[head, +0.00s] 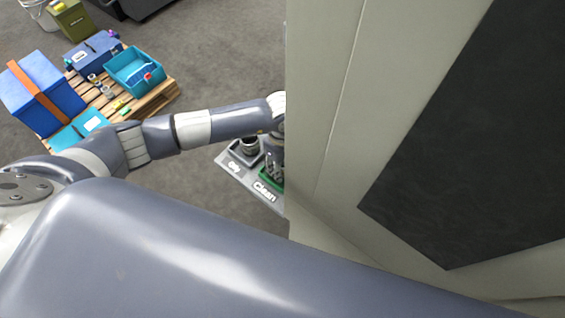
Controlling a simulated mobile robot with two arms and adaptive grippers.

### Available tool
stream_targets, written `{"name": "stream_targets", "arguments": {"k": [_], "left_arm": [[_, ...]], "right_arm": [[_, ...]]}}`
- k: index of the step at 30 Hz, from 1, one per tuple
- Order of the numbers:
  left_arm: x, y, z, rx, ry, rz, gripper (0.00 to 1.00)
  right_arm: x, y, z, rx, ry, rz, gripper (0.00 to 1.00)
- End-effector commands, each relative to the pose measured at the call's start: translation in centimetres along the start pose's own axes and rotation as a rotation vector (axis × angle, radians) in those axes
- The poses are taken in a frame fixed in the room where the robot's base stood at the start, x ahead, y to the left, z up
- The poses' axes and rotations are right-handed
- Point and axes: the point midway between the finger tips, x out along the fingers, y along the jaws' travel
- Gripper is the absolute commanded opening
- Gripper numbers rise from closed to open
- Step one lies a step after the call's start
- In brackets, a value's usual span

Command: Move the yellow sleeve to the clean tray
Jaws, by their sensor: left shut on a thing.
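The clean tray (265,184) is a green-lined compartment beside the white label "Clean", partly covered by my left arm and gripper. My left gripper (274,170) points down over this tray, close to the tall pale panel. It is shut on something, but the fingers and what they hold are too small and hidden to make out. I cannot pick out the yellow sleeve for certain. My right gripper is out of view.
The oily tray (237,157) is grey and holds a dark ring-shaped part (250,145). The tall pale machine panel (320,110) stands right beside my left gripper. A wooden pallet (160,98) at the upper left carries a blue box (30,115), a teal bin (122,72) and small parts.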

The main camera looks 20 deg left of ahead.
Motion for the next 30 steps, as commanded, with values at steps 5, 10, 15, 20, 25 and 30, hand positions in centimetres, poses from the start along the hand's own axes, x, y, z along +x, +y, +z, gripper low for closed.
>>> {"name": "stream_targets", "arguments": {"k": [5, 10, 15, 20, 25, 30], "left_arm": [[0.3, 0.0, 0.0, 0.000, 0.000, -0.001, 0.07], [0.2, 0.0, 0.0, 0.000, 0.000, 0.000, 0.48], [0.2, 0.0, 0.0, 0.000, 0.000, 0.000, 0.48], [-0.5, -0.1, 0.0, 0.000, 0.000, -0.002, 0.48], [-3.5, -0.2, 0.1, 0.001, 0.000, -0.006, 0.48], [-7.2, -0.1, 0.0, 0.002, -0.001, -0.005, 0.48]], "right_arm": [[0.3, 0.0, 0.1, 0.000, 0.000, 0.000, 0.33], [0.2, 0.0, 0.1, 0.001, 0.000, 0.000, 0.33], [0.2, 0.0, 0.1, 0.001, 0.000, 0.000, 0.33], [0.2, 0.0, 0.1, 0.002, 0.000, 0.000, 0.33], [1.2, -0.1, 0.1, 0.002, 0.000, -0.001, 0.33], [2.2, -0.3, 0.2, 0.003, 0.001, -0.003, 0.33]]}}
